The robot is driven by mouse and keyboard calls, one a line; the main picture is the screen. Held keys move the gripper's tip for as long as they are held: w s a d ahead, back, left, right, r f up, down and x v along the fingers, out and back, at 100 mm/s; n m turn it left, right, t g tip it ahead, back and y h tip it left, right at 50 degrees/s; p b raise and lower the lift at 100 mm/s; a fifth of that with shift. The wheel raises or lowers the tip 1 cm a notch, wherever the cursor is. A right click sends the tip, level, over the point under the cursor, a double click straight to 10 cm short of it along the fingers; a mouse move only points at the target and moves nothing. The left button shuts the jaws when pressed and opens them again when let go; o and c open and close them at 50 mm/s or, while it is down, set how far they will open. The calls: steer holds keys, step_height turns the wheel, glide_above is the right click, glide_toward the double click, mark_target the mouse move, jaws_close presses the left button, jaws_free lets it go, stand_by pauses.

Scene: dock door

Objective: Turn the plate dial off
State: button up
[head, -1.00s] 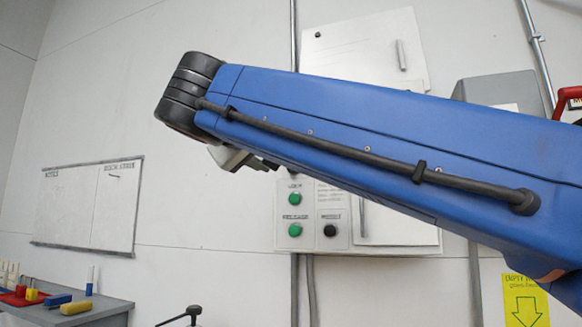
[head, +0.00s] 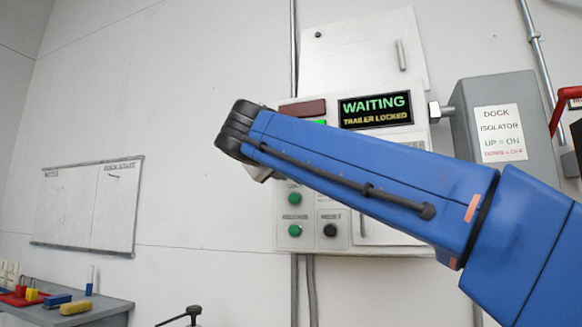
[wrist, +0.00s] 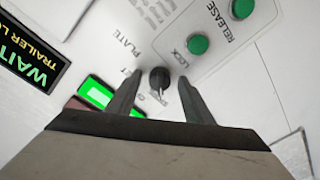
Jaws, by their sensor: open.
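The plate dial (wrist: 159,78) is a small round black knob with a light pointer mark, on the white control panel (head: 383,237). PLATE is printed near it in the wrist view. My gripper (wrist: 160,86) is open, with one finger on each side of the dial. I cannot tell whether the fingers touch it. In the head view my arm hides the dial and most of the gripper. A screen (head: 375,109) reads WAITING, TRAILER LOCKED. A lit green indicator (wrist: 97,92) shows beside the left finger.
Green buttons marked LOCK (wrist: 197,44) and RELEASE (wrist: 242,8) are close to the right finger. A black knob (head: 330,230) sits low on the panel. A grey dock isolator box (head: 492,90) with a red handle (head: 563,100) is at right. A bench (head: 100,311) stands at lower left.

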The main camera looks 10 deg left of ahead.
steer(key=c, duration=1)
steer(key=shift+c, duration=0.2)
steer(key=shift+m, duration=0.5)
steer(key=m, duration=0.8)
steer(key=shift+a+f+m+t, duration=0.2)
steer(key=shift+m+t, duration=0.1)
steer(key=shift+m, duration=0.1)
steer(key=shift+m+h, duration=0.3)
steer(key=shift+h, duration=0.1)
steer(key=o, duration=1)
